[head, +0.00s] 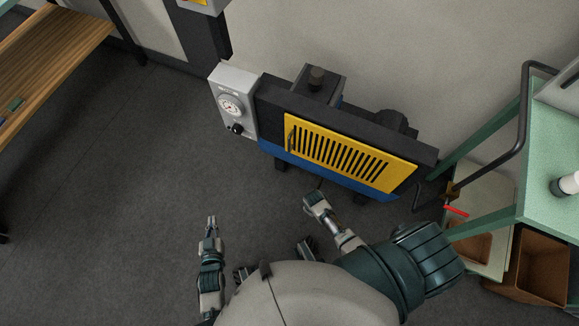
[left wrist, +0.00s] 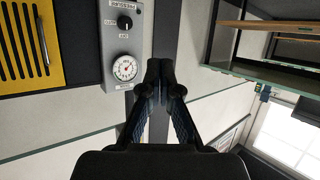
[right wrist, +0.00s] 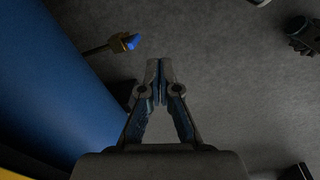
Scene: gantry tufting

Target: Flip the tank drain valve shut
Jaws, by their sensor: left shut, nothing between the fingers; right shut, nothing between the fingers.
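The blue tank (right wrist: 45,85) fills the left of the right wrist view. A small brass valve with a blue handle (right wrist: 132,42) sits on a thin dark pipe near the tank's side. The handle's exact angle is hard to tell. My right gripper (right wrist: 158,65) is shut and empty, below and right of the valve in that view and apart from it. In the head view, the right wrist (head: 317,204) is by the tank's near side; its fingers are not clear there. My left gripper (head: 211,222) is shut and empty over open floor; it also shows in the left wrist view (left wrist: 160,70).
The compressor has a yellow slatted panel (head: 350,152) and a grey gauge box (head: 233,103). A red handle (head: 456,211) is at its right, near the green cart (head: 553,150) and a brown bin (head: 530,265). A wooden bench (head: 50,55) stands at left. Floor between is clear.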

